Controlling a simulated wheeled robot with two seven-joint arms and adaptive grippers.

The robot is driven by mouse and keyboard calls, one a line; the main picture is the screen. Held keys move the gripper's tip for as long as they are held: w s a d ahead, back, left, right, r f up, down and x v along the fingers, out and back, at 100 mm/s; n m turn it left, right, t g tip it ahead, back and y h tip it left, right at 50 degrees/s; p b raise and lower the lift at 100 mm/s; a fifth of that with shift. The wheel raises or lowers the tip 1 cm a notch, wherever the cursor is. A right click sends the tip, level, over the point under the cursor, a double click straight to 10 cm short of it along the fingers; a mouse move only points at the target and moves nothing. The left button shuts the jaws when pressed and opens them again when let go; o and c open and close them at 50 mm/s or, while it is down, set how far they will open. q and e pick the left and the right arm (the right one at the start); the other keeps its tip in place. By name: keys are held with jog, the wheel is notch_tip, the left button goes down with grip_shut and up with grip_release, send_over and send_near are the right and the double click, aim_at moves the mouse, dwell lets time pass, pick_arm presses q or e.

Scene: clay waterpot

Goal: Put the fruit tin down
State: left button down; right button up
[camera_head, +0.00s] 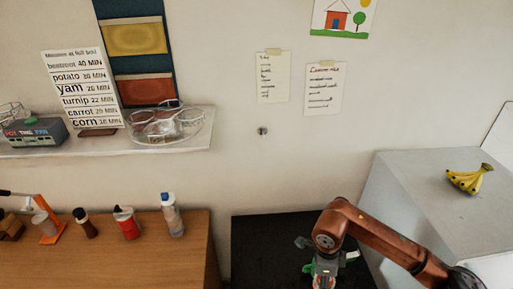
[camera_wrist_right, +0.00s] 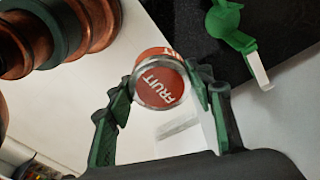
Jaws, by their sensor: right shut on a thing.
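The fruit tin (camera_wrist_right: 158,82) is a small round tin with a red-orange label reading FRUIT and a metal rim. In the right wrist view it sits between the green fingers of my right gripper (camera_wrist_right: 160,84), which is shut on it. In the head view my right gripper (camera_head: 323,269) is low in the picture, in front of the black surface. A small part of the tin (camera_head: 323,283) shows below it at the bottom edge. I cannot tell whether the tin touches anything underneath.
A black surface (camera_head: 262,250) lies between a wooden cabinet (camera_head: 110,265) with bottles and a grey counter (camera_head: 410,185) with bananas (camera_head: 468,179). A shelf (camera_head: 120,146) holds a wire basket (camera_head: 168,124).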

jog(key=n, duration=0.4)
jog(key=shift+s+a+n+t, duration=0.1)
jog(key=shift+s+n+t, duration=0.05)
jog(key=shift+n+t, duration=0.2)
jog(key=n, duration=0.6)
jog(key=shift+s+a+n+t, duration=0.1)
jog(key=shift+s+n+t, duration=0.15)
jog(key=n, duration=0.5)
jog(key=shift+s+f+n+t+y, duration=0.1)
jog(key=shift+s+n+t+y, duration=0.2)
jog(key=shift+n+y, duration=0.1)
jog(key=n, duration=0.4)
jog(key=shift+s+y, duration=0.2)
jog(key=shift+y, duration=0.1)
